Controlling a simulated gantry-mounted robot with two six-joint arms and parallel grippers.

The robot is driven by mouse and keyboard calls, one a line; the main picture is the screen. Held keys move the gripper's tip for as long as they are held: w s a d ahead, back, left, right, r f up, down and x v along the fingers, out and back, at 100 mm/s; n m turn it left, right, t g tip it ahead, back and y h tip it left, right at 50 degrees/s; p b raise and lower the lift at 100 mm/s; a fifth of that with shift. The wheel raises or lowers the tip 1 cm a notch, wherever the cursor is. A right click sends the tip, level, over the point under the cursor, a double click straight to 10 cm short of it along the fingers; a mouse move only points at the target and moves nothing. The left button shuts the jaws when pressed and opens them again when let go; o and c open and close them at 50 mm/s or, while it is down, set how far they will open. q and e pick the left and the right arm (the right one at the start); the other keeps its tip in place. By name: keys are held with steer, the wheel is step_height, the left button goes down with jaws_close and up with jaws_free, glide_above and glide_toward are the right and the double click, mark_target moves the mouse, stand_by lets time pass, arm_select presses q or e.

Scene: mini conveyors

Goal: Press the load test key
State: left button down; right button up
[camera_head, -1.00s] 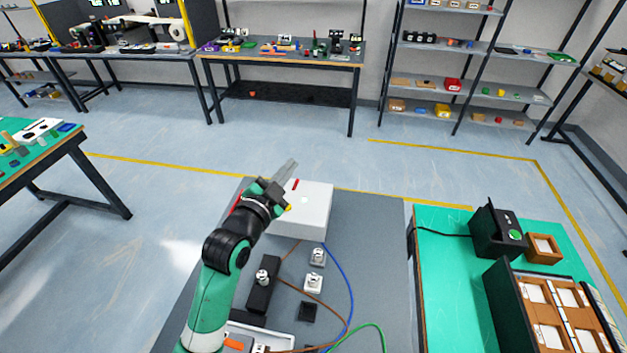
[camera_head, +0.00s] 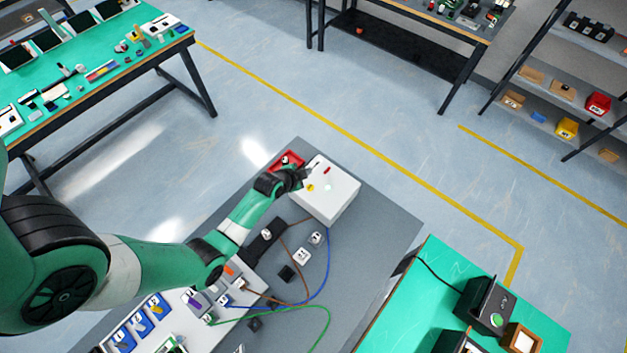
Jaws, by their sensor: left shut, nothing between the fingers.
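A white box (camera_head: 338,203) stands on the grey table. Its top has a red mark or key (camera_head: 327,170), a yellow round spot (camera_head: 310,188) and a small pale spot (camera_head: 328,187). I cannot read any label, so I cannot tell which is the load test key. My left gripper (camera_head: 307,172) is shut and empty at the box's upper left edge, close to the yellow and red spots. I cannot tell whether its tips touch the box. My right gripper is not in view.
Brown, blue and green wires (camera_head: 327,280) run over the grey table (camera_head: 370,230) among small sockets. On the green table to the right stands a black box (camera_head: 482,303) with a green button (camera_head: 497,320).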

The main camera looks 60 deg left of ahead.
mark_target(308, 189)
arm_select(q)
steer(key=shift+f, duration=0.2)
step_height(308, 189, down, 8)
steer(key=b, duration=0.8)
steer(key=shift+f, duration=0.25)
steer(key=shift+f, duration=0.1)
stand_by(1.4)
steer(key=shift+f+b, duration=0.35)
steer(key=shift+b, duration=0.15)
steer(key=shift+f+b, duration=0.35)
steer(key=shift+f, duration=0.05)
stand_by(0.4)
steer(key=shift+r+p, duration=0.85)
